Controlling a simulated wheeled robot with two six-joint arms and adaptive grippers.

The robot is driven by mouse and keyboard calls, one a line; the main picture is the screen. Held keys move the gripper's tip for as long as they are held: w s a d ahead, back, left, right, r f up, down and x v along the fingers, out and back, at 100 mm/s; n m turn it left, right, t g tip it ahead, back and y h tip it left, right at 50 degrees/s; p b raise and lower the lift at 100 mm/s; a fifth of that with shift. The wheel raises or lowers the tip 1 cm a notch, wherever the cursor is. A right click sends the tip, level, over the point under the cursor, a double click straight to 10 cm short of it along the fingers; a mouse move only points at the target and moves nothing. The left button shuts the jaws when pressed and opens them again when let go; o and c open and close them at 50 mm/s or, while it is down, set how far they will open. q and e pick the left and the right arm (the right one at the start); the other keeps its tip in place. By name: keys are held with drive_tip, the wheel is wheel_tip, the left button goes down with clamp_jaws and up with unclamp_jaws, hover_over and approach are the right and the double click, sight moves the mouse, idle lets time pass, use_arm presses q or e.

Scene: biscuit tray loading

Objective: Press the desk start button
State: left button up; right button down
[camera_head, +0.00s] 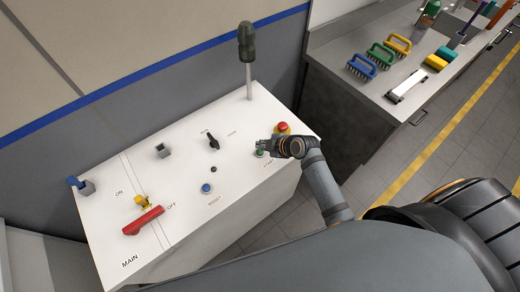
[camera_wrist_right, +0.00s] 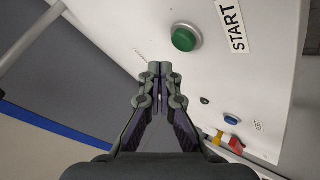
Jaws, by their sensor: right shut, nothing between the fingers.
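The green start button (camera_wrist_right: 184,38) shows in the right wrist view at the top, with a START label (camera_wrist_right: 231,26) beside it. It also shows in the head view (camera_head: 260,152) at the right end of the white desk panel (camera_head: 190,222). My right gripper (camera_head: 259,143) is shut and empty, just above and beside the green button in the head view. In the right wrist view the right gripper (camera_wrist_right: 160,68) points at the white panel below the button, and a visible gap separates its tips from the button. My left gripper is not in view.
A red mushroom button (camera_head: 282,127) on yellow stands close behind my right gripper. A tall lever (camera_head: 247,55), a black knob (camera_head: 213,141), a blue button (camera_head: 206,188) and a red handle (camera_head: 143,220) are also on the panel. A bench with several brushes (camera_head: 381,54) stands at right.

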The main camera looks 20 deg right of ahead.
sight(262, 153)
wheel_tip(262, 153, up, 4)
drive_tip(key=p, duration=0.2)
drive_tip(key=shift+f+p, duration=0.15)
drive_tip(key=shift+p, duration=0.15)
drive_tip(key=shift+f, duration=0.1)
idle(0.4)
